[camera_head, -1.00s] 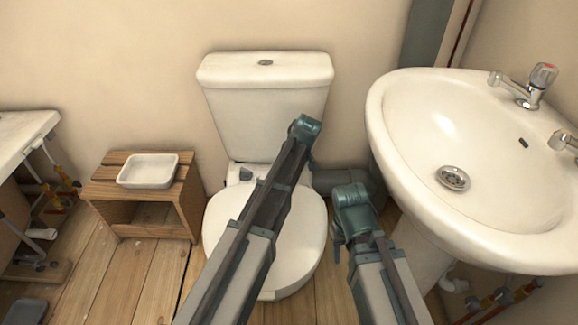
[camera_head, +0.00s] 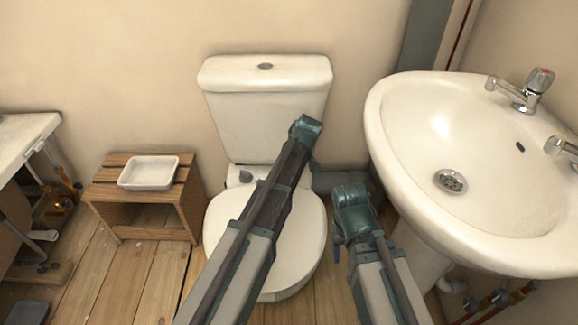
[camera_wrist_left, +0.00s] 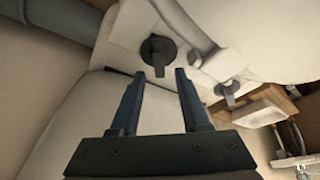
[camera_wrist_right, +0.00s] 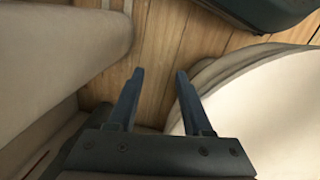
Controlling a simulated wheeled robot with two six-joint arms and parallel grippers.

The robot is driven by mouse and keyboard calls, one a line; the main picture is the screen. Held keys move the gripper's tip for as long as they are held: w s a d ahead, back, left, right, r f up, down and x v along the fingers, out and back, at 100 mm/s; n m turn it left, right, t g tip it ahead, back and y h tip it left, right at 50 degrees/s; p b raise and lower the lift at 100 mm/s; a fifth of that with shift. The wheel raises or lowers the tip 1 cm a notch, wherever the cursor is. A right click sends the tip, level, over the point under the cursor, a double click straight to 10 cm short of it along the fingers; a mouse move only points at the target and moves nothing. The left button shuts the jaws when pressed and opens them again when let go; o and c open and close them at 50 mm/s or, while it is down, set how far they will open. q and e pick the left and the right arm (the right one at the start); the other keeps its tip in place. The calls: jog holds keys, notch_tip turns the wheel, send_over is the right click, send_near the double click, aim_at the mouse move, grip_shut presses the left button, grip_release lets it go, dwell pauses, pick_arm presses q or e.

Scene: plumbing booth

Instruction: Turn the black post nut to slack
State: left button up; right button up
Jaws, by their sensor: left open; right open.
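In the left wrist view a black winged nut (camera_wrist_left: 158,52) stands on the white toilet's rear deck, its tail reaching down between the fingertips. My left gripper (camera_wrist_left: 160,77) is open, a finger on each side of that tail and the nut's round body just beyond the tips. A second dark winged nut (camera_wrist_left: 231,91) sits farther right; I cannot tell which one is meant. A dark nut (camera_head: 245,176) also shows behind the seat in the head view, where my left arm covers the other. My right gripper (camera_wrist_right: 160,72) is open and empty above the floor.
The toilet (camera_head: 290,225) is in front of me, with its cistern (camera_head: 265,105) against the wall. A washbasin (camera_head: 400,140) is at the right. A wooden stool (camera_head: 155,228) with a white tray (camera_head: 148,186) stands at the left. Bare floorboards (camera_head: 125,285) lie in front of it.

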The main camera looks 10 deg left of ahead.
pick_arm(q)
jog(key=p+v, duration=0.5)
jog(key=v, duration=0.1)
jog(key=shift+r, duration=0.15)
